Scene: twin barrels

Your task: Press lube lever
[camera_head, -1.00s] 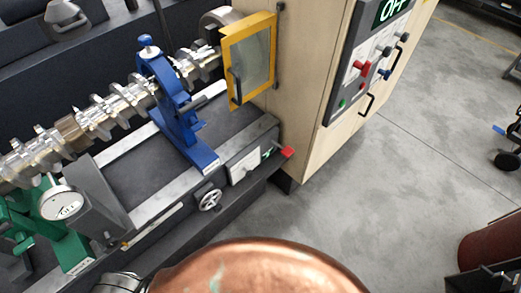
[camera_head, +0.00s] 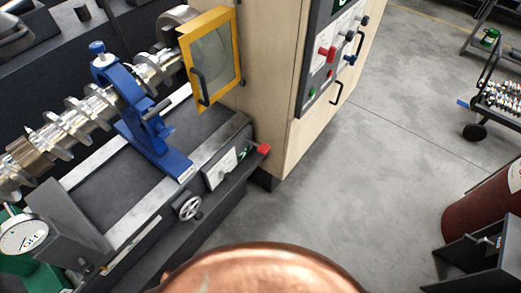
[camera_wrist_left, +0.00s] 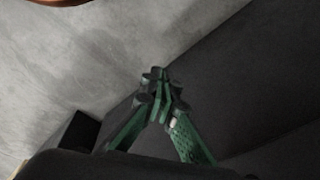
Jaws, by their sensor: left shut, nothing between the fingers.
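A red-tipped lever (camera_head: 263,149) sticks out beside a white label plate (camera_head: 221,168) at the right end of the machine bed in the head view. Whether it is the lube lever I cannot tell. My right gripper is not in view.
A metal crankshaft (camera_head: 75,124) lies along the machine with a blue steady rest (camera_head: 140,115) around it. A yellow-framed guard (camera_head: 212,58) stands by the wooden cabinet (camera_head: 268,80). A red-brown barrel (camera_head: 482,208) stands at the right. Grey floor (camera_head: 370,180) is open between them.

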